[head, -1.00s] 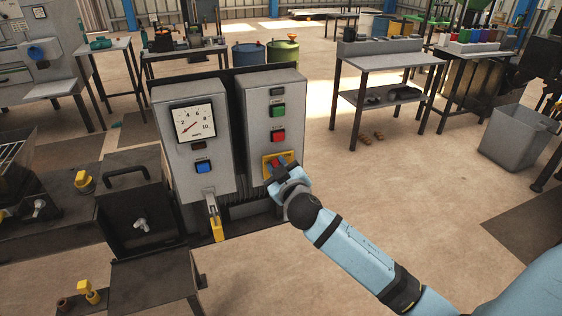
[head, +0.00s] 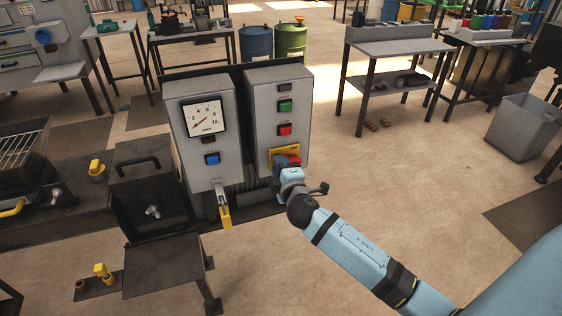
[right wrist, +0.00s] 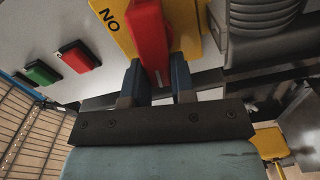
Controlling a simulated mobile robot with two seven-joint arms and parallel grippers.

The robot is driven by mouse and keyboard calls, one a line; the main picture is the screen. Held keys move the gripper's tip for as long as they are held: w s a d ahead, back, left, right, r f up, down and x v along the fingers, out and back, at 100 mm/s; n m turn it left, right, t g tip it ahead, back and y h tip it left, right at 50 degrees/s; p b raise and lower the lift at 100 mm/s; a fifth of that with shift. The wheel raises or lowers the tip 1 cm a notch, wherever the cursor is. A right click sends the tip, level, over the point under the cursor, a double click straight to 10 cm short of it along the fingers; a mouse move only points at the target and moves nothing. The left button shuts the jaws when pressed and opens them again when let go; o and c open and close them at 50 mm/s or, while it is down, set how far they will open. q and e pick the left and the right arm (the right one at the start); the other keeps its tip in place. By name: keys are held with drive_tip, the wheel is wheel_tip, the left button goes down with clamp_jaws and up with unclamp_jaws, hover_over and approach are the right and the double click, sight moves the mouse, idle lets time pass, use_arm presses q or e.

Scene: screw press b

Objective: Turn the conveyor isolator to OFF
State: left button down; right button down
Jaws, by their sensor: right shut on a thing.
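The conveyor isolator is a yellow plate (head: 281,152) low on the right grey control box, with a red handle (right wrist: 150,38) on it. In the right wrist view the letters ON show upside down on the yellow plate (right wrist: 112,27), left of the handle. My right gripper (right wrist: 157,82) is shut on the red handle, with a dark blue finger on each side of it. In the head view my right gripper (head: 288,170) covers the lower part of the isolator. An OFF mark cannot be seen. My left gripper is out of view.
Green (head: 285,106) and red (head: 285,129) push buttons sit above the isolator on the same box. The left grey box has a dial gauge (head: 204,116) and a blue button (head: 212,158). A yellow padlock-like tag (head: 225,216) hangs below it.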

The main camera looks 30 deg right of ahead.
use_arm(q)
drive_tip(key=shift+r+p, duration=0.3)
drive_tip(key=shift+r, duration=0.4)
use_arm(e)
drive_tip(key=shift+f+n, duration=0.15)
drive_tip(key=shift+n, duration=0.85)
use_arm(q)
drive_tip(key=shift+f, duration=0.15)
use_arm(e)
drive_tip(key=c, duration=1)
unclamp_jaws()
drive_tip(key=shift+o, duration=0.2)
drive_tip(key=shift+f, duration=0.1)
use_arm(q)
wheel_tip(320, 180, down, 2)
drive_tip(key=shift+b, duration=1.1)
use_arm(e)
drive_tip(key=v, duration=1.3)
drive_tip(key=shift+s, duration=0.4)
